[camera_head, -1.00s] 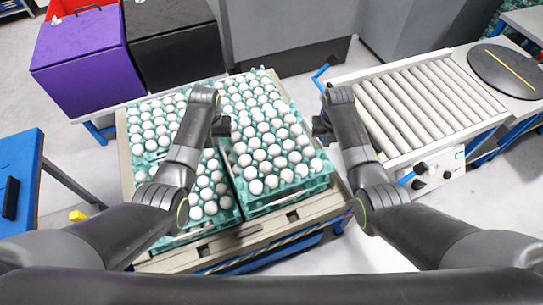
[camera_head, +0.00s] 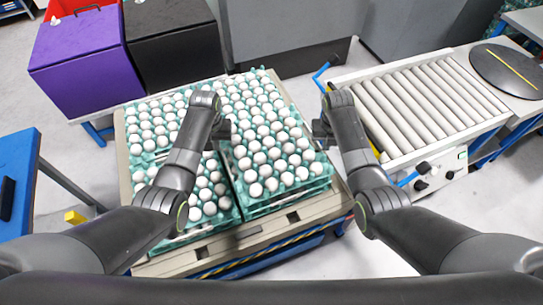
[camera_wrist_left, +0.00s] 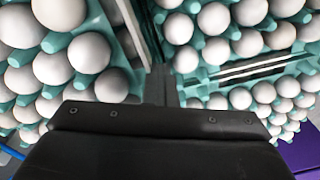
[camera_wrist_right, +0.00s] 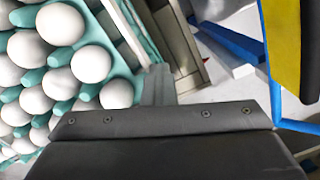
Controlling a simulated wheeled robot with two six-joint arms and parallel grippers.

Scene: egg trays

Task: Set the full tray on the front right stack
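The full tray of white eggs (camera_head: 285,200) lies level on top of the front right stack, its turquoise rim showing at the front. The layers beneath it are mostly hidden. My left gripper (camera_head: 224,129) is at the tray's left side, above the gap between the left and right stacks. My right gripper (camera_head: 320,129) is at the tray's right side, with a small gap between them. In the left wrist view the left fingers (camera_wrist_left: 161,85) look closed together, with eggs on both sides. In the right wrist view the right fingers (camera_wrist_right: 158,84) look closed together, beside the tray edge.
The stacks stand on a pallet-like platform (camera_head: 290,218). A front left stack (camera_head: 208,218) is close by, partly hidden by my left arm. A roller conveyor (camera_head: 425,105) is at the right. Purple (camera_head: 85,62) and black (camera_head: 172,45) boxes stand behind at the left.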

